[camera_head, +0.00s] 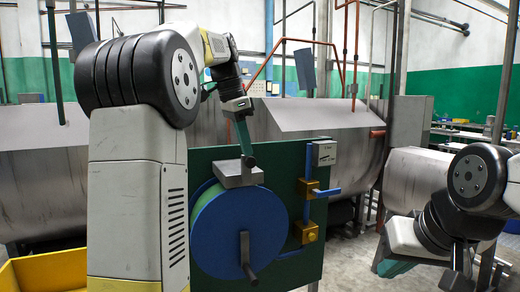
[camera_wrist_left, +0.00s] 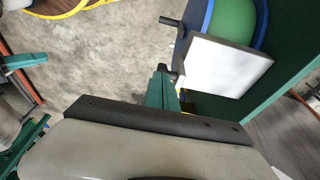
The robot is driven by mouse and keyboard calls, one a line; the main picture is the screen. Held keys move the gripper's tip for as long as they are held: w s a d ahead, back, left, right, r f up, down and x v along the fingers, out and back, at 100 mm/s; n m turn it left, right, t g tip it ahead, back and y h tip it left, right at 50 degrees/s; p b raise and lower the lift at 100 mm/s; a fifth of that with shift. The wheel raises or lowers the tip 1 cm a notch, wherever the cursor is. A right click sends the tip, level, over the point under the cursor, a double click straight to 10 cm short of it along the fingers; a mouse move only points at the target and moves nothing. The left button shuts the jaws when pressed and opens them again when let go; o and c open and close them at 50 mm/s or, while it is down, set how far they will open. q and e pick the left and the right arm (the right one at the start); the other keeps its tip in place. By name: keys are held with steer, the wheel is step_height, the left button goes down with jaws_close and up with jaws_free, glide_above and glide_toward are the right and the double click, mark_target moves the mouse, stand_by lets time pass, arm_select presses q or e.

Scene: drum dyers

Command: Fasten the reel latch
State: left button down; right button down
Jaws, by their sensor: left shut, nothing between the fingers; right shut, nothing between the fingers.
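The blue reel (camera_head: 255,235) with a green inner drum stands at the front of a dark green panel (camera_head: 285,165). A crank handle sticks out from its face. A grey block (camera_head: 237,174) sits at the reel's top; in the left wrist view it is a pale square plate (camera_wrist_left: 228,66). My left gripper (camera_head: 249,160) points down, shut and empty, its tips at the block; contact is unclear. It also shows in the left wrist view (camera_wrist_left: 160,88). A blue bar latch (camera_head: 308,212) with brass brackets is right of the reel. My right gripper (camera_head: 394,267) is low at the right, shut, away from the panel.
A grey labelled box (camera_head: 323,153) is on the panel's upper right. Large steel drums (camera_head: 310,120) stand behind, with pipes above. A yellow bin (camera_head: 45,275) is at lower left. Open concrete floor (camera_wrist_left: 110,60) shows in the left wrist view.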

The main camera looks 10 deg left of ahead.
mark_target(246, 160)
arm_select(q)
steer(key=shift+f, duration=0.25)
steer(key=shift+f, duration=2.05)
steer(key=shift+s, duration=0.1)
steer(key=shift+r, duration=0.3)
steer(key=v, duration=1.3)
steer(key=shift+r, duration=0.4)
steer(key=shift+a, duration=0.15)
steer(key=s+d+f+n+t, duration=0.2)
steer(key=s+f+n, duration=0.3)
steer(key=s+f, duration=0.4)
steer(key=s+d+f+n+t, duration=0.2)
steer(key=s+f+n, duration=0.3)
steer(key=s+f, duration=0.5)
step_height(246, 160, down, 6)
steer(key=shift+f+n+t, duration=0.25)
steer(key=shift+n+t, duration=0.05)
